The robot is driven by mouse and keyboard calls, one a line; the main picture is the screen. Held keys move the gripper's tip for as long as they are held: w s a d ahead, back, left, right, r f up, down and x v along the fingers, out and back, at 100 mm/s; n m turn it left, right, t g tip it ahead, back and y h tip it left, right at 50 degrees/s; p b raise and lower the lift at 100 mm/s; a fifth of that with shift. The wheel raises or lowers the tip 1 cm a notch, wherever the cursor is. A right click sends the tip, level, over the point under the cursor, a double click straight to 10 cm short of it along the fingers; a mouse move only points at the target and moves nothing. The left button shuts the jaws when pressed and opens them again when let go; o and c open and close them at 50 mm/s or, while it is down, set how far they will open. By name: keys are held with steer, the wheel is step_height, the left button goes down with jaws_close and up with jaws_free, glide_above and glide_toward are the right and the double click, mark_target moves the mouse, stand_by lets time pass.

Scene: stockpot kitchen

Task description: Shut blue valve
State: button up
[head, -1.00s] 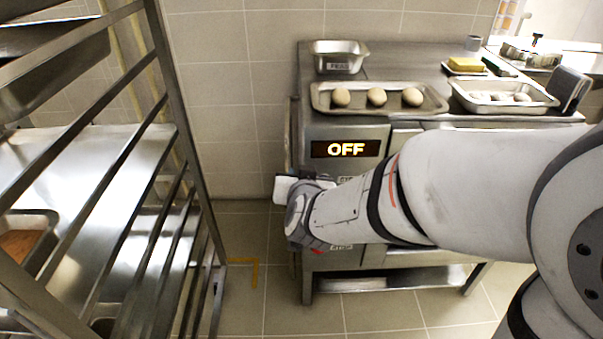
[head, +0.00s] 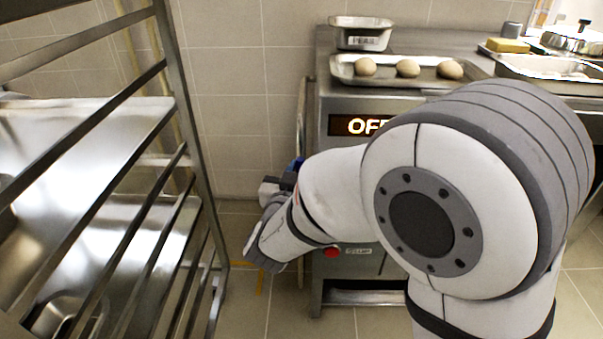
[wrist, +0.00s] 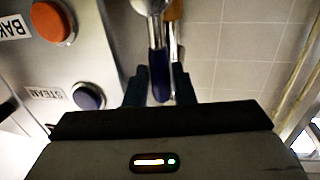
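The blue valve's handle (wrist: 160,78) points toward my wrist camera in the wrist view, on a shiny metal fitting at the top. A bit of blue (head: 298,163) also shows just above my gripper (head: 268,192) in the head view, at the left side of the oven. In the wrist view, my gripper's two dark fingers (wrist: 161,86) stand either side of the blue handle. They look open, with a narrow gap to the handle at the right; contact at the left is unclear. My arm hides much of the oven front.
The oven display (head: 358,125) reads OFF, partly covered by my arm. An orange button (wrist: 52,20) and a dark blue STEAM button (wrist: 88,96) are close by. A second, orange-brown handle (wrist: 175,10) is beside the valve. A metal rack (head: 190,130) stands at left.

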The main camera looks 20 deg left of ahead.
steer(key=shift+w, duration=0.55)
jaws_close()
